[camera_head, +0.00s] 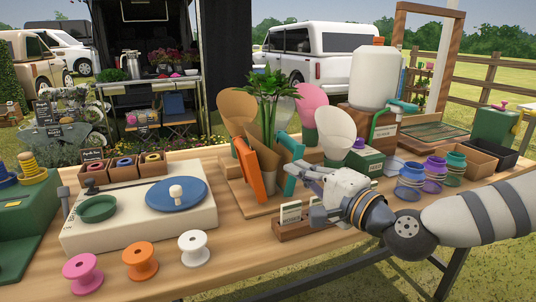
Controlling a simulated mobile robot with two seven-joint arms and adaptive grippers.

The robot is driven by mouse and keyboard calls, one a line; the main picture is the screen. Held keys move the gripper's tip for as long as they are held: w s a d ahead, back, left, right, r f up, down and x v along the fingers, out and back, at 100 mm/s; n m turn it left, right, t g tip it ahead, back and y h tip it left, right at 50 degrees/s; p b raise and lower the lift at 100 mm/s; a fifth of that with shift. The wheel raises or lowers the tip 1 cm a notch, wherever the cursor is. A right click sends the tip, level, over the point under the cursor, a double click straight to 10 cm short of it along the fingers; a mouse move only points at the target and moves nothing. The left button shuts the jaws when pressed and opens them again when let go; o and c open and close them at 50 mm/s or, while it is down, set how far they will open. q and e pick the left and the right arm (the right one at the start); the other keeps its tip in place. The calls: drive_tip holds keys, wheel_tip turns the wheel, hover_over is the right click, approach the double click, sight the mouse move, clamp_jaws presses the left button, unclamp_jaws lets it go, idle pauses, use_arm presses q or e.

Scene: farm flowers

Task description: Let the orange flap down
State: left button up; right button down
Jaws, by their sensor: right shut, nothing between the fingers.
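The orange flap (249,170) stands raised and slightly tilted at the front left of a wooden stand that holds paper cones. My right gripper (309,179) comes in from the right. It is shut and empty, with its fingertips close to the blue flap; I cannot tell whether they touch. It is apart from the front orange flap. My left gripper is not in view.
A white turntable unit (140,228) with a blue disc is at the left. Pink, orange and white spools (194,248) stand along the front edge. A small wooden card holder (290,228) sits below my right gripper. Stacked coloured cups (410,182) are at the right.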

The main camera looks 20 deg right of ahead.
sight(250, 168)
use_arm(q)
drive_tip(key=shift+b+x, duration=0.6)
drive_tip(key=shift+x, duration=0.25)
use_arm(e)
drive_tip(key=x, duration=1)
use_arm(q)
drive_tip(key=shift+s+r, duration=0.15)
